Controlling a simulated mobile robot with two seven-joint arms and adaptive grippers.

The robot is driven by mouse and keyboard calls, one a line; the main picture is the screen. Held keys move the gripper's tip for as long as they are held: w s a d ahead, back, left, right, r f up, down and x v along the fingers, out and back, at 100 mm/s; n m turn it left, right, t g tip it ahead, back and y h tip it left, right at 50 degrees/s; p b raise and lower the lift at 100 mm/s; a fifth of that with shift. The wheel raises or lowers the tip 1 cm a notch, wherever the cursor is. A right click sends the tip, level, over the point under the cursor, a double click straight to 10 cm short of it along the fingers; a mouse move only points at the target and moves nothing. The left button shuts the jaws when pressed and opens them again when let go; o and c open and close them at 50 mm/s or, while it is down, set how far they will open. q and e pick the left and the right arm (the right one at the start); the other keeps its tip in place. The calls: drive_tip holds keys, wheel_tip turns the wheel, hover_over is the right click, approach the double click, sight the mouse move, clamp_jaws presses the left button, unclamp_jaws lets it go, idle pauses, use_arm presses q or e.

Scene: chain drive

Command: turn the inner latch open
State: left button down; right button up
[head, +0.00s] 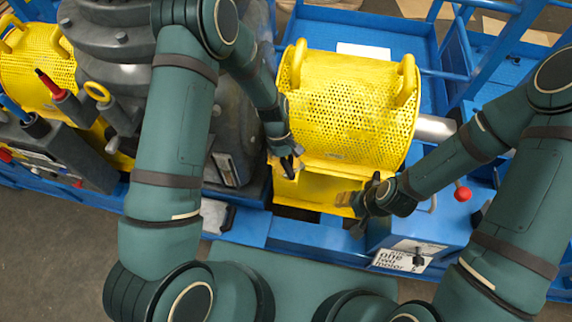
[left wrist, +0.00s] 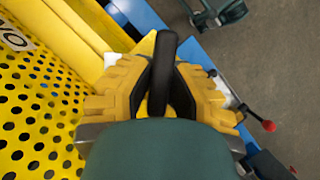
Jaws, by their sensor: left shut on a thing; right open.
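The inner latch shows in the left wrist view as a black, upright handle (left wrist: 163,65). The yellow finger pads of my left gripper (left wrist: 160,95) close on it from both sides. In the head view my left gripper (head: 288,166) is at the lower left edge of the yellow perforated guard (head: 345,110), and the latch cannot be made out clearly there. The guard also fills the left of the left wrist view (left wrist: 40,115). My right gripper (head: 352,212) is open and empty, in front of the guard's lower right part.
A blue frame (head: 300,236) runs along the front. A grey machine housing (head: 238,125) stands left of the guard.

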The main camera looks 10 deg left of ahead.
use_arm(q)
drive_tip(key=m+g+y, duration=0.1)
drive_tip(key=m, duration=0.2)
drive_tip(key=shift+d+f+m+b, duration=0.1)
drive_tip(key=shift+f+m+b, duration=0.05)
drive_tip(key=shift+m+b, duration=0.2)
drive_tip(key=shift+d+m+y+b, duration=0.15)
drive_tip(key=shift+m+y, duration=0.3)
drive_tip(key=shift+m, duration=0.6)
drive_tip(key=shift+a+m+y+b, duration=0.15)
drive_tip(key=shift+m+y, duration=0.3)
drive_tip(key=shift+m, duration=0.55)
drive_tip(key=shift+d, duration=0.1)
drive_tip(key=c, duration=0.9)
unclamp_jaws()
drive_tip(key=v, duration=1.2)
